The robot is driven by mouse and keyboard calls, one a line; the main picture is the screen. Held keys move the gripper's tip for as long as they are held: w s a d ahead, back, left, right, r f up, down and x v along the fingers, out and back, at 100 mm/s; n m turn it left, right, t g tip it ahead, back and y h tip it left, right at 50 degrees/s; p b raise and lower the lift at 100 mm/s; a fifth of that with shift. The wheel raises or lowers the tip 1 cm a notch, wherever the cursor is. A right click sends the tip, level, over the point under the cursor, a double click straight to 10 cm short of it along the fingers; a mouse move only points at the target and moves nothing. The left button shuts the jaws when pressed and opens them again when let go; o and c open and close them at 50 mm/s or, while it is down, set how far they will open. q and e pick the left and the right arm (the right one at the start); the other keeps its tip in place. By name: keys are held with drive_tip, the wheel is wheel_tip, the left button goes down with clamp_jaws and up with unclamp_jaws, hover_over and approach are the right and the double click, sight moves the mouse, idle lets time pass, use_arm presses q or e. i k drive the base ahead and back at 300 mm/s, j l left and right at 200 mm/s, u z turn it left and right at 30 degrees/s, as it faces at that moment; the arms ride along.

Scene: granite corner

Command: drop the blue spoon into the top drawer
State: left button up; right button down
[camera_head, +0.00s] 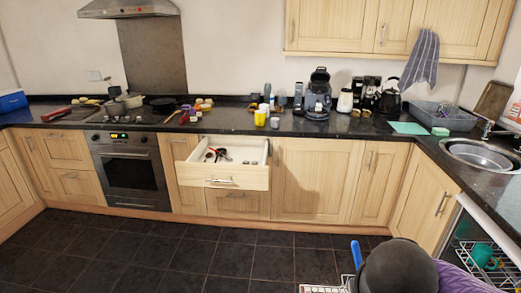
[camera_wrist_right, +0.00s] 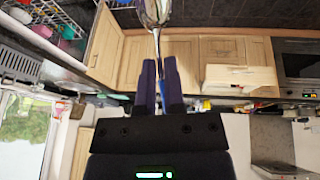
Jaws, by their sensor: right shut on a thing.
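The blue spoon (camera_wrist_right: 156,40) is in my right gripper (camera_wrist_right: 159,66) in the right wrist view. Its shiny metal bowl is at the top edge and its blue handle lies between the dark purple fingers. In the head view a blue piece of the spoon (camera_head: 356,252) shows beside my dark arm link, which hides the gripper there. The top drawer (camera_head: 238,184) is pulled open below the counter, well away from the spoon. It also shows in the right wrist view (camera_wrist_right: 240,78). My left gripper is out of view.
Black, red and small metal items (camera_head: 215,155) lie in the drawer's left and middle. The oven (camera_head: 130,173) is left of it. An open dishwasher rack (camera_head: 485,262) is at the right, and another wire rack (camera_head: 322,288) is at the bottom edge. The dark tiled floor (camera_head: 200,255) before the drawer is clear.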

sight(224, 160)
drive_tip(key=i+j, duration=0.3)
drive_tip(key=i+j+z, duration=0.15)
drive_tip(key=i+j, duration=0.15)
drive_tip(key=j, duration=0.2)
drive_tip(key=i+j, duration=0.3)
drive_tip(key=i+j+z, duration=0.15)
drive_tip(key=i+j, duration=0.15)
drive_tip(key=j, duration=0.25)
drive_tip(key=i+j, duration=0.25)
drive_tip(key=j, duration=0.2)
drive_tip(key=i+j+z, duration=0.1)
drive_tip(key=i+j, duration=0.45)
drive_tip(key=i+j+z, duration=0.15)
drive_tip(key=i+j, duration=0.35)
drive_tip(key=j, duration=0.15)
drive_tip(key=i+j+z, duration=0.1)
drive_tip(key=i+j, duration=0.4)
drive_tip(key=j, duration=0.15)
drive_tip(key=i+j, duration=0.15)
drive_tip(key=i+l+z, duration=0.05)
drive_tip(key=i, duration=0.05)
